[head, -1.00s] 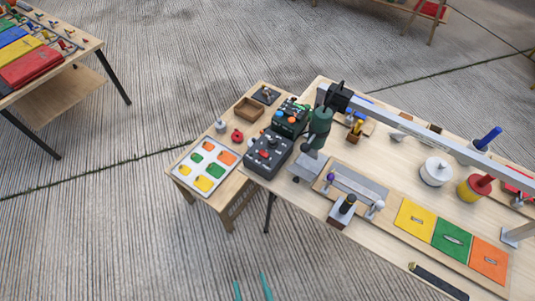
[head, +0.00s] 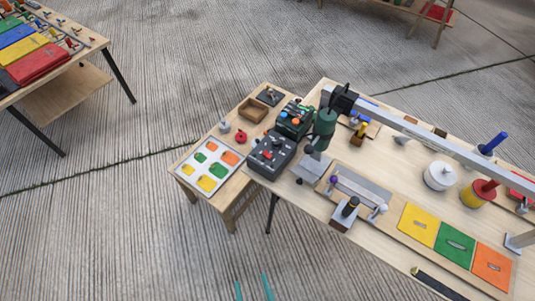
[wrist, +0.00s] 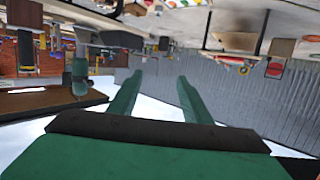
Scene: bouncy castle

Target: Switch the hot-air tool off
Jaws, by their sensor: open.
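A green tool with a dark nozzle (head: 325,122), which looks like the hot-air tool, hangs from a black carriage on the metal rail over the main table. A dark grey box (head: 270,155) with a red control on top stands at the table's left end. Beside it is a green and black box (head: 294,118) with small knobs. I cannot tell which control switches the tool. My gripper (head: 253,288) shows only as two teal fingertips at the bottom edge, well apart from the boxes. In the wrist view my gripper (wrist: 158,78) is open and empty.
A low side table (head: 233,192) holds a tray of coloured pieces (head: 209,183) and a wooden box (head: 251,108). The main table carries yellow, green and orange panels (head: 455,244) and several pots. The long rail (head: 420,130) crosses above it. Concrete floor in front is clear.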

